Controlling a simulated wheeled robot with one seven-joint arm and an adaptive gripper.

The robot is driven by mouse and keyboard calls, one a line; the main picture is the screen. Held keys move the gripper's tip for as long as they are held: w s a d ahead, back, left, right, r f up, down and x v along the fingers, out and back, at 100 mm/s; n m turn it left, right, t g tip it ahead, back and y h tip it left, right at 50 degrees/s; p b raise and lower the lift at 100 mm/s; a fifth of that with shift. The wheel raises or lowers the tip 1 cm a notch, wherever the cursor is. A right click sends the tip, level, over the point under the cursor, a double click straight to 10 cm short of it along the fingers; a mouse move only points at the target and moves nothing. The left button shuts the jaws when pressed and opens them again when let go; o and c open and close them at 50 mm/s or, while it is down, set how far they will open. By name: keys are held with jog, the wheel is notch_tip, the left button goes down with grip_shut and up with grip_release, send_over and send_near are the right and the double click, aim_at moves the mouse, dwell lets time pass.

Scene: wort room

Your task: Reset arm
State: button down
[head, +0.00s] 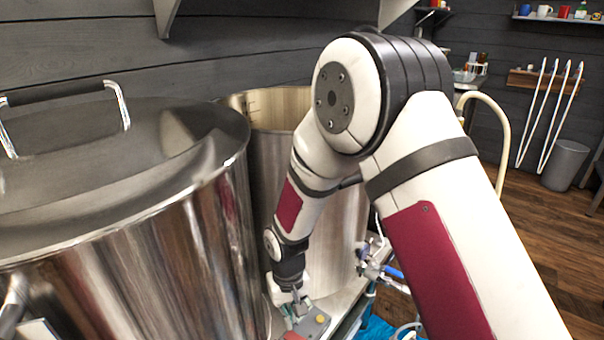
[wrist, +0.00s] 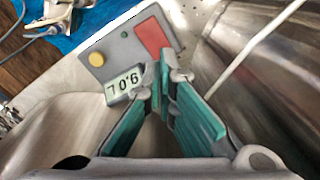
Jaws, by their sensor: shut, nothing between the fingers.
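My gripper (head: 296,306) hangs low at the end of my bent arm, between the two big steel pots. In the wrist view my gripper (wrist: 163,82) shows its teal-padded fingers meeting at the tips, with nothing between them. The tips are over or right by the edge of a grey control box (wrist: 123,55). Whether they touch it I cannot tell. The box has a yellow button, a red patch and a digit display. In the head view the box (head: 316,322) is partly hidden by my gripper.
A lidded steel pot (head: 120,240) fills the left, close to my forearm. An open steel pot (head: 262,110) stands behind my arm. A valve with a blue handle (head: 392,271) is right of the box. Blue cloth (head: 376,328) lies below. Open wooden floor (head: 525,215) is at right.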

jog(key=shift+r, duration=0.2)
jog(key=s+d+r+m, duration=0.1)
jog(key=s+d+r, duration=0.2)
jog(key=d+r, duration=0.35)
jog(key=s+d+r, duration=0.2)
jog(key=d+r, duration=0.1)
jog(key=r, duration=0.6)
jog(key=s+d+r+m, duration=0.1)
jog(key=s+d+r, duration=0.2)
jog(key=d+r, duration=0.35)
jog(key=s+d+r+m+t, duration=0.1)
jog(key=s+d+r, duration=0.25)
jog(key=s, duration=0.75)
jog(key=s+d+r+m, duration=0.25)
jog(key=s+r, duration=0.25)
jog(key=s, duration=0.6)
notch_tip(320, 180, up, 17)
jog(key=n+t+p, duration=0.1)
jog(key=t+p, duration=0.2)
jog(key=p, duration=1.2)
jog(key=shift+w, duration=0.45)
